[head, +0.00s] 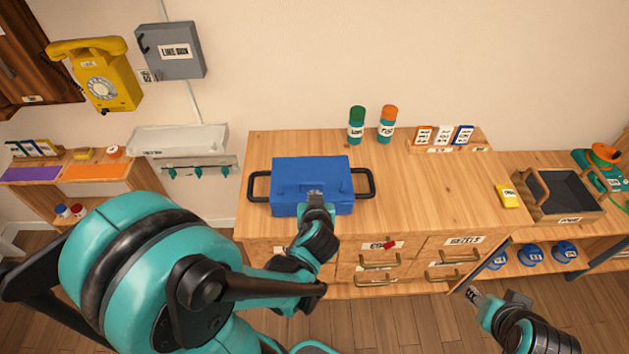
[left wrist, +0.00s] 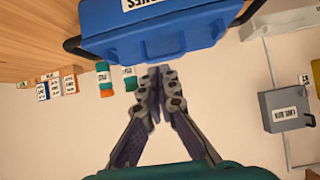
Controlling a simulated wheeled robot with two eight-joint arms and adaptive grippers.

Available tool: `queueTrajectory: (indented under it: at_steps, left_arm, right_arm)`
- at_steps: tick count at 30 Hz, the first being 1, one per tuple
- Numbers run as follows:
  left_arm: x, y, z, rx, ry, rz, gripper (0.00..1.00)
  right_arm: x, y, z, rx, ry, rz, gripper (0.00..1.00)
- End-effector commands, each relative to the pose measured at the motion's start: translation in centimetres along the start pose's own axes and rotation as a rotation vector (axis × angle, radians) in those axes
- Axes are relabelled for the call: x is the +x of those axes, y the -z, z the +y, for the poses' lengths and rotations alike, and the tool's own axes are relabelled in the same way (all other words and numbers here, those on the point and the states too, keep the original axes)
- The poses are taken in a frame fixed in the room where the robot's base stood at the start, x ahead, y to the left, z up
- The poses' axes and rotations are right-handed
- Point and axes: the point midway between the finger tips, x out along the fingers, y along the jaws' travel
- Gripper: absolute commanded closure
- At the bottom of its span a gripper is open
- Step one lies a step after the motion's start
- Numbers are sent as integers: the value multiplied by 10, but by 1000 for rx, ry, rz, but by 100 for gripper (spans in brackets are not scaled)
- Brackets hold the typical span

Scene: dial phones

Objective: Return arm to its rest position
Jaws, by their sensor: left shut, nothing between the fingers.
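My left gripper (head: 316,203) is in front of a blue box (head: 312,182) with black side handles on the wooden cabinet. In the left wrist view the left gripper (left wrist: 158,78) is shut with its fingertips together and nothing between them, and the blue box (left wrist: 165,38) shows just beyond the tips. I cannot tell whether they touch it. My right gripper (head: 473,295) shows at the lower right, in front of the cabinet and over the floor; its fingers are too small to judge.
The wooden cabinet (head: 430,200) has labelled drawers with handles. Two canisters (head: 356,125) and a card rack (head: 446,148) stand at its back. A yellow phone (head: 100,75) and a grey box (head: 172,50) hang on the wall. A dark open tray (head: 567,190) stands at right.

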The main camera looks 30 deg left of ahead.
Motion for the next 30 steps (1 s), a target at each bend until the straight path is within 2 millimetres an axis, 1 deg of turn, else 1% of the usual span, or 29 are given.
queueTrajectory:
  at_steps: [1,3,6,16,20,23,25,30]
  left_arm:
    - [-6,-5,1,4,-4,1,100]
    - [-12,-11,1,3,-3,0,100]
    - [-18,-16,1,2,-1,1,100]
    - [-20,-17,1,5,-2,-5,100]
    - [-26,-17,2,41,-19,-58,100]
    - [-37,-18,6,95,-58,-132,100]
    - [-50,-18,8,142,-99,-189,100]
    - [-90,-19,17,245,-228,-296,100]
  right_arm:
    - [0,0,0,0,0,0,60]
    - [-1,0,0,0,0,0,60]
    - [-1,0,0,0,0,0,60]
    - [-1,1,0,0,0,0,60]
    - [-1,1,0,0,0,0,60]
    - [-1,1,0,0,0,0,60]
    - [-1,1,0,0,0,0,60]
    - [-1,1,0,0,0,0,60]
